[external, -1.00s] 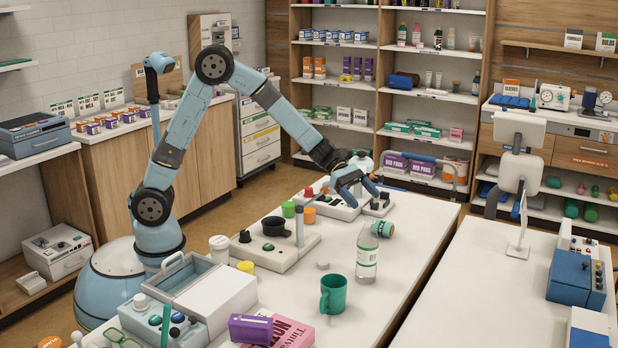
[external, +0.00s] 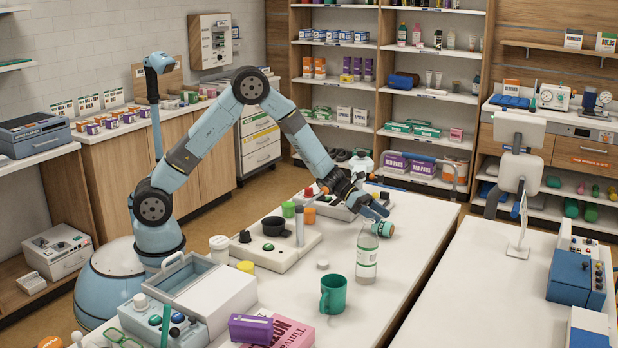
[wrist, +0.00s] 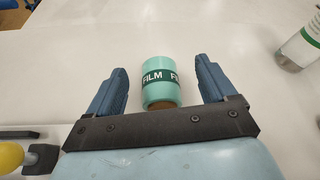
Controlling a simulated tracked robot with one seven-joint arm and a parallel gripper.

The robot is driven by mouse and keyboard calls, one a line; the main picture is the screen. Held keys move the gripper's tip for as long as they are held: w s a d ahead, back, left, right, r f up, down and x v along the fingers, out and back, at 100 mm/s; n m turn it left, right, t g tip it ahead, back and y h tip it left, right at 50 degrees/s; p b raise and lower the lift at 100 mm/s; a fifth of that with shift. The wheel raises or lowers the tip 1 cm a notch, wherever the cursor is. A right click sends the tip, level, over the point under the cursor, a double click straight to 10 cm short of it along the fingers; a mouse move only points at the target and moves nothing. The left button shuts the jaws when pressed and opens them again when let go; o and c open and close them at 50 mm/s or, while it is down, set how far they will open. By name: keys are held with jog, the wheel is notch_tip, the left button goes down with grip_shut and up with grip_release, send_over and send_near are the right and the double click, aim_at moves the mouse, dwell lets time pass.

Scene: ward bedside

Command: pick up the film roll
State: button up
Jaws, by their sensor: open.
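The film roll (wrist: 160,80) is a teal cylinder with a dark band lettered FILM, lying on the white table. In the wrist view it sits between my two open fingers, with a gap on each side and nothing gripped. In the external view the film roll (external: 384,229) shows just right of the fingertips, partly hidden by them. My gripper (external: 369,210) is open and low over the table beside it; it also shows in the wrist view (wrist: 163,82).
A clear bottle with a green-and-white label (external: 367,255) stands close in front of the film roll. A teal mug (external: 333,294) stands nearer the camera. A white device with a black knob (external: 270,243) lies left. The table (external: 425,220) right of the roll is clear.

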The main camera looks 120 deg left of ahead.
aim_at(384, 223)
notch_tip(384, 223, down, 3)
jog(key=shift+r, duration=0.2)
jog(key=shift+x, duration=1.15)
jog(key=shift+w+f, duration=0.25)
jog(key=shift+w, duration=0.1)
jog(key=c, duration=1.2)
